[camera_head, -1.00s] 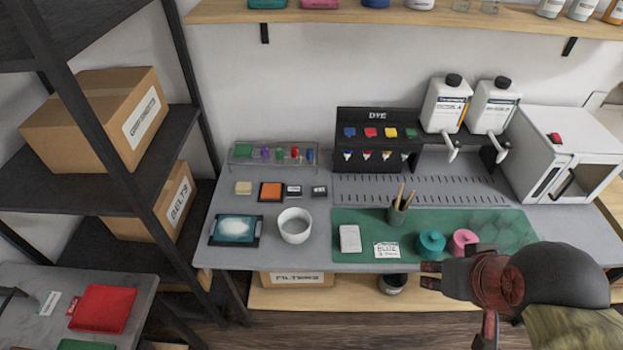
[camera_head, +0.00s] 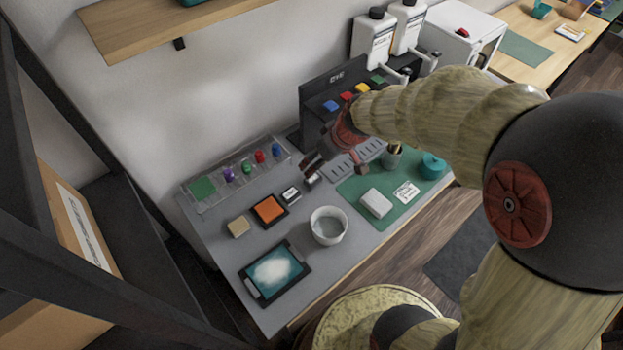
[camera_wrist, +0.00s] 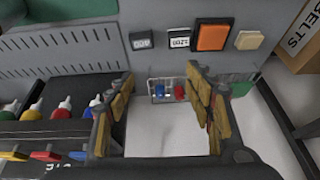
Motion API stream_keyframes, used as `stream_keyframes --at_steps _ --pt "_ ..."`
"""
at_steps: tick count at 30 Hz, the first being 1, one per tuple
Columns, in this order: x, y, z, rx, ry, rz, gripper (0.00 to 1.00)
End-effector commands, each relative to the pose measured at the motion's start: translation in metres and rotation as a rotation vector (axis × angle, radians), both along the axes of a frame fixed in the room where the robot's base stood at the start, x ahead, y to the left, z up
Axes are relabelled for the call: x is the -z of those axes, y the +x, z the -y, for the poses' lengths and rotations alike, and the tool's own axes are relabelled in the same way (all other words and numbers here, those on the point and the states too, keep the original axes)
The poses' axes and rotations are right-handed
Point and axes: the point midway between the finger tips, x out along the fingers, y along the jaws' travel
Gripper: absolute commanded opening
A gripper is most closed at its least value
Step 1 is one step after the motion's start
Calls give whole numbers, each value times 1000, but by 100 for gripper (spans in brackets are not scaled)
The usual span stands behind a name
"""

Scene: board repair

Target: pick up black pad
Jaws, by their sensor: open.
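Two small dark pads with pale labels lie on the grey bench beside an orange pad in a black frame (camera_head: 268,209). One dark pad (camera_head: 291,194) is next to the orange one; it also shows in the wrist view (camera_wrist: 179,39). The other dark pad (camera_wrist: 140,41) is left of it in the wrist view and mostly hidden by my gripper in the head view. I cannot tell which is the task's black pad. My gripper (camera_head: 314,170) is open and empty above the bench near the pads. Its fingers (camera_wrist: 160,82) show below both pads in the wrist view.
A clear rack (camera_head: 238,173) with coloured items and the dye stand (camera_head: 318,92) are close to my gripper. A white bowl (camera_head: 328,225), a beige block (camera_head: 238,227) and a teal tray (camera_head: 249,287) stand nearby. A green mat (camera_head: 355,190) lies to the right.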

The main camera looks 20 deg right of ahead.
Motion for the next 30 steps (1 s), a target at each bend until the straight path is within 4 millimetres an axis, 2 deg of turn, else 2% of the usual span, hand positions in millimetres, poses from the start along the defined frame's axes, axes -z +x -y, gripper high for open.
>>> stream_keyframes --at_steps 1,3,6,9,20,30 --pt "25 10 7 -12 -4 -13 53" --pt "52 21 14 -35 -17 -15 53" --pt "83 30 23 -56 -32 -18 53" --pt "102 34 29 -71 -45 -20 53" --pt "139 47 26 -80 -54 -20 53" --pt "174 66 12 -80 -52 -20 53"
